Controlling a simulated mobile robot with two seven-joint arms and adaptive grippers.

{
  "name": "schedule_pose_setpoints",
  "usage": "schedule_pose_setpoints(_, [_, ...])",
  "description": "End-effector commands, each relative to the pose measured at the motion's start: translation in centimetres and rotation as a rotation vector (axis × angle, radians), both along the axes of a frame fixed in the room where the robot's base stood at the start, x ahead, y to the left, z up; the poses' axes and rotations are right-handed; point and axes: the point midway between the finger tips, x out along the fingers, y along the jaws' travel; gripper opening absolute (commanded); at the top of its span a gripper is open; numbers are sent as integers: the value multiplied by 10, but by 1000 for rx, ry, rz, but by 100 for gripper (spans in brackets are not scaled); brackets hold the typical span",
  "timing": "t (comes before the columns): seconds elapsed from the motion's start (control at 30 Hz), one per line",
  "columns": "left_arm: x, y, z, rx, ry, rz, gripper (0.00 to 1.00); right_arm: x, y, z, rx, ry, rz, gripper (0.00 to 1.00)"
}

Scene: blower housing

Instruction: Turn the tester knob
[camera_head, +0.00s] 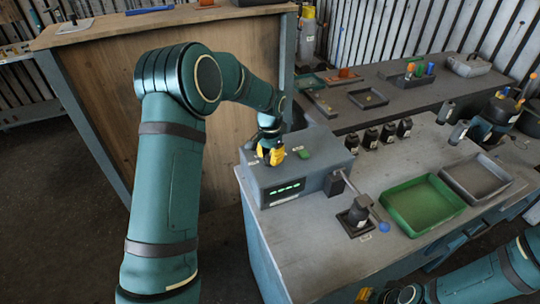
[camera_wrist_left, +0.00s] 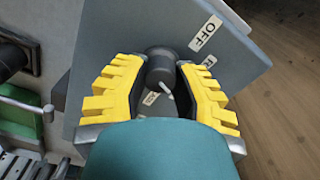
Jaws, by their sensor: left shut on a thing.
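The tester (camera_head: 312,176) is a grey box with a lit green display on its front, standing at the left end of the grey bench. My left gripper (camera_head: 271,157) is on top of it, its yellow fingers pointing down. In the left wrist view, the black tester knob (camera_wrist_left: 160,68) with a white mark sits between the two yellow fingers, which are shut on it. An OFF label (camera_wrist_left: 205,34) is beside the knob; another label is partly hidden. My right gripper (camera_head: 372,295) shows only partly at the bottom edge, low in front of the bench.
A green button (camera_head: 303,153) is on the tester top. A lever with a blue ball (camera_head: 384,227) and a black housing (camera_head: 358,213) stand to its right. A green tray (camera_head: 388,200) and a grey tray (camera_head: 447,176) lie further right. Several black parts stand behind.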

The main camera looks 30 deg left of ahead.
Motion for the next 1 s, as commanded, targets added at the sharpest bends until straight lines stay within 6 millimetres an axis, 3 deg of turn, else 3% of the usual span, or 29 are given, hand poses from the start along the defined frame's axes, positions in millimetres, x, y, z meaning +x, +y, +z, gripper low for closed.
schedule_pose_setpoints(0.37, [-1,0,-1,0,2,-4,0,0,0,0,0,0,0,0])
schedule_pose_setpoints(0.4, [-1,0,-1,0,2,-4,36,0,0,0,0,0,0,0])
schedule_pose_setpoints(0.47, [-1,0,-1,0,2,-4,57,0,0,0,0,0,0,0])
schedule_pose_setpoints(0.5, [-1,0,-1,0,2,-4,63,0,0,0,0,0,0,0])
schedule_pose_setpoints(0.83, [0,0,2,0,0,-3,63,0,0,0,0,0,0,0])
schedule_pose_setpoints(1.0, [1,0,21,0,-3,-3,63,0,0,0,0,0,0,0])
